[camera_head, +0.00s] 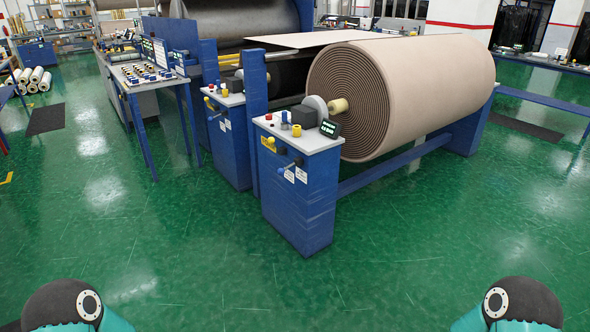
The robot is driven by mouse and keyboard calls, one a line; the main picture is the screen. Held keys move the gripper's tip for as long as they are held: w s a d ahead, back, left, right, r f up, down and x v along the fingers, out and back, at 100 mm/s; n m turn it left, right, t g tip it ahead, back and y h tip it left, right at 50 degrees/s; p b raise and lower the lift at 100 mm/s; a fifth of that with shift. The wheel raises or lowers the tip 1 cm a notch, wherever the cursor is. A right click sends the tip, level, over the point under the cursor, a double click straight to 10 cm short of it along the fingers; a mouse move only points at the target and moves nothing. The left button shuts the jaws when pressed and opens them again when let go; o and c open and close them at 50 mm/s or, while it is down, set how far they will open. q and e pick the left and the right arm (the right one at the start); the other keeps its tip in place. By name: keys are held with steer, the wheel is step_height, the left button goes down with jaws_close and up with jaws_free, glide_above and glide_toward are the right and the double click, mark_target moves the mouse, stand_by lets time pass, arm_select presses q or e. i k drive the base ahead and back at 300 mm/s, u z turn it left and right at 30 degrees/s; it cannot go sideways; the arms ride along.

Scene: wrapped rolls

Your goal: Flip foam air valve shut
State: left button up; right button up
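A blue pedestal (303,190) stands ahead at the centre, at the end of a big beige roll (425,85). Its pale top carries a blue fitting (284,119), yellow knobs (296,130) and a small dark display (330,128). On its front are a yellow fitting (268,143) and a small dark handle-like part (296,163) above white labels. I cannot tell which of these is the foam air valve, or its position. Neither gripper is in view; only parts of my arms show at the bottom left and right corners, well apart from the pedestal.
A second blue pedestal (228,140) with knobs stands behind to the left. A control desk (147,75) with many buttons is farther left. Blue rails (395,165) run under the roll to the right. The green floor (190,255) in front is clear.

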mark_target(281, 171)
steer(key=z, duration=0.2)
steer(key=i, duration=1.4)
steer(key=u, duration=0.4)
steer(key=k, duration=0.65)
steer(key=u, duration=0.2)
steer(key=i, duration=1.4)
steer(key=u, duration=0.15)
